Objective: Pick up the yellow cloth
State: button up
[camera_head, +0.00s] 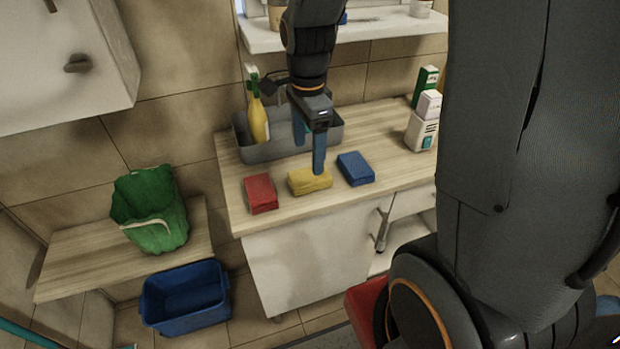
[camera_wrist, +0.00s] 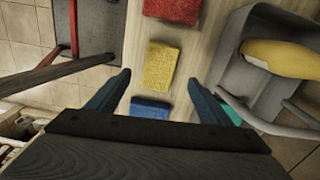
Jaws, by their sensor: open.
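The yellow cloth (camera_head: 310,181) is a folded, sponge-like block lying on the wooden counter between a red one and a blue one. It also shows in the wrist view (camera_wrist: 160,65), ahead of the fingers and between their lines. My gripper (camera_head: 310,158) has blue fingers and hangs over the counter at the yellow cloth. In the wrist view its fingers (camera_wrist: 160,80) are spread wide with nothing between them gripped. In the head view one finger covers a little of the cloth's far edge; I cannot tell whether it touches.
The red block (camera_head: 261,193) lies left and the blue block (camera_head: 355,168) right on the counter (camera_head: 385,140). Behind stands a grey caddy (camera_head: 285,150) with a yellow spray bottle (camera_head: 258,118). A white box (camera_head: 422,131) stands at right. A blue bin (camera_head: 187,297) and green bag (camera_head: 150,212) are left.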

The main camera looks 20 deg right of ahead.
aim_at(310, 175)
jog(key=shift+w, duration=0.15)
jog(key=shift+f+m, duration=0.3)
jog(key=f, duration=0.2)
jog(key=f+p, duration=0.1)
jog(key=f, duration=0.1)
jog(key=f+p, duration=0.1)
jog(key=f, duration=0.1)
jog(key=shift+s+d, duration=0.15)
jog(key=shift+s, duration=0.1)
jog(key=shift+f, duration=0.65)
jog(key=c, duration=1.2)
jog(key=shift+r, duration=0.1)
notch_tip(310, 175, up, 10)
jog(key=b, duration=0.1)
jog(key=shift+b, duration=0.35)
